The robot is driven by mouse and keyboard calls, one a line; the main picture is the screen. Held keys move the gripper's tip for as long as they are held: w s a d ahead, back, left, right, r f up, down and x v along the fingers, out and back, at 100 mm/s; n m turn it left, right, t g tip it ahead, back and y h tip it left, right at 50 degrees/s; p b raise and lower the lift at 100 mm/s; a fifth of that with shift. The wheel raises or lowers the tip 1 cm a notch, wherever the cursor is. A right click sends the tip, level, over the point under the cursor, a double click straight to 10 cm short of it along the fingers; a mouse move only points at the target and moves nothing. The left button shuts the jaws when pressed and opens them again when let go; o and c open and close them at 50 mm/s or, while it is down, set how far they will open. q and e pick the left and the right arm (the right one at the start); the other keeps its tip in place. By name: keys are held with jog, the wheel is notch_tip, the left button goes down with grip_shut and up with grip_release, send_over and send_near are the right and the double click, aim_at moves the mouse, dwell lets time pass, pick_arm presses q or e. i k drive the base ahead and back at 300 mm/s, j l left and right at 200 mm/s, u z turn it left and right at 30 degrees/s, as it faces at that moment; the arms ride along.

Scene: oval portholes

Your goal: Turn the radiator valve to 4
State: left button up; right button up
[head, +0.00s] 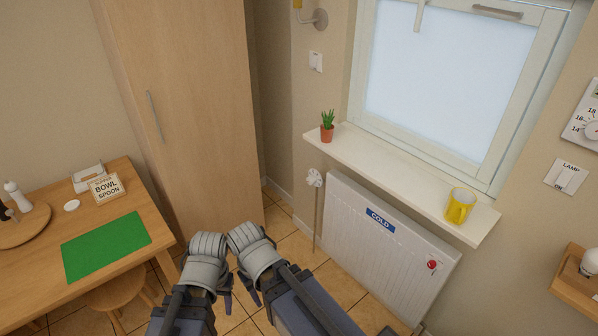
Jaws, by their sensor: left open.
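The radiator valve (314,177) is a small white knob on a thin pipe at the upper left corner of the white radiator (352,218). Its scale is too small to read. A blue sign on the radiator reads COLD (380,220). A round red part (432,264) sits near the radiator's right end. My left gripper (237,292) is low in the middle of the view, below and left of the valve and apart from it. It is open, with nothing visible between its fingers.
A tall wooden cupboard (195,110) stands left of the valve. A wooden table with a green mat (106,247) is at left. Tiled floor lies clear before the valve.

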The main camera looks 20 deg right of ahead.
aim_at(311, 181)
jog(key=i+l, duration=0.8)
jog(key=i, duration=0.15)
jog(key=i+l+u, duration=0.1)
jog(key=i+l, duration=0.2)
jog(key=l, duration=0.15)
